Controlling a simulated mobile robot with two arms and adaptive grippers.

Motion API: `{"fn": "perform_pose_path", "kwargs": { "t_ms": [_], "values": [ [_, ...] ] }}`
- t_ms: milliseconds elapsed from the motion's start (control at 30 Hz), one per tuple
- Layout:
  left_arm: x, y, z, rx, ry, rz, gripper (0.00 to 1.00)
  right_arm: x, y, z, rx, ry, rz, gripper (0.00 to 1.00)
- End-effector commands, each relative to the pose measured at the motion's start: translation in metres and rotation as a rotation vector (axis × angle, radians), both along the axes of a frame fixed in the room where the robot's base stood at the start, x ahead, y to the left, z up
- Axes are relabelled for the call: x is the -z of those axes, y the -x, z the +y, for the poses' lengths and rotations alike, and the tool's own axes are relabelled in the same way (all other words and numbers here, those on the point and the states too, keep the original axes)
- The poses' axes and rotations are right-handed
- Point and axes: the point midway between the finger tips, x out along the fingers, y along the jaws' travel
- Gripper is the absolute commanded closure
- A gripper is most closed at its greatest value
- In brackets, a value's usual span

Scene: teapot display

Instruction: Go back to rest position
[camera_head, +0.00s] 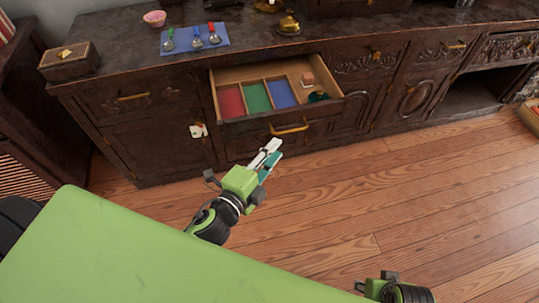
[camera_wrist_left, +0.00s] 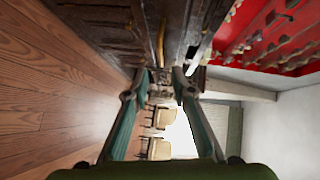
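My left gripper (camera_head: 271,157) is in front of the open drawer, over the floor, apart from the cabinet in the head view. Its fingers point up and to the right. In the left wrist view the two fingers of the left gripper (camera_wrist_left: 162,78) stand apart with nothing held between them. Part of my right gripper (camera_head: 377,288) shows at the bottom edge of the head view. Its fingers are hidden, so I cannot tell their state.
The open drawer (camera_head: 222,77) has red, green and blue compartments, with small items at its right. Its brass handle (camera_head: 290,127) is near my left gripper. On the cabinet top are a blue mat (camera_head: 183,48) with spoons, a wooden box (camera_head: 69,62) and a pink bowl (camera_head: 154,18).

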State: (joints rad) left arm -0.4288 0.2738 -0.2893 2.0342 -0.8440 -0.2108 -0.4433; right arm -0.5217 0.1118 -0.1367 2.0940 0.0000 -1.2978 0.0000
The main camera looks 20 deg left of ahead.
Motion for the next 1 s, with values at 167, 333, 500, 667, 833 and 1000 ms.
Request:
{"fn": "perform_pose_path", "kwargs": {
  "t_ms": [167, 333, 500, 667, 833, 1000],
  "values": [
    [-0.002, 0.015, 0.003, -0.001, 0.002, 0.001, 0.77, 0.0, 0.0, 0.0, 0.0, 0.0, 0.0, 0.6],
    [-0.003, 0.017, 0.004, 0.0, 0.0, -0.001, 0.77, 0.0, 0.0, 0.0, 0.0, 0.0, 0.0, 0.6],
    [-0.003, 0.017, 0.004, 0.0, 0.0, -0.001, 0.77, 0.0, 0.0, 0.0, 0.0, 0.0, 0.0, 0.6],
    [-0.003, 0.017, 0.003, 0.0, 0.001, -0.001, 0.77, 0.0, 0.0, 0.0, 0.0, 0.0, 0.0, 0.6],
    [0.001, 0.016, 0.009, -0.025, 0.022, 0.019, 0.77, 0.0, 0.0, 0.0, 0.0, 0.0, 0.0, 0.6],
    [0.041, 0.022, 0.051, -0.251, 0.228, 0.211, 0.77, 0.0, 0.0, 0.0, 0.0, 0.0, 0.0, 0.6]
  ]
}}
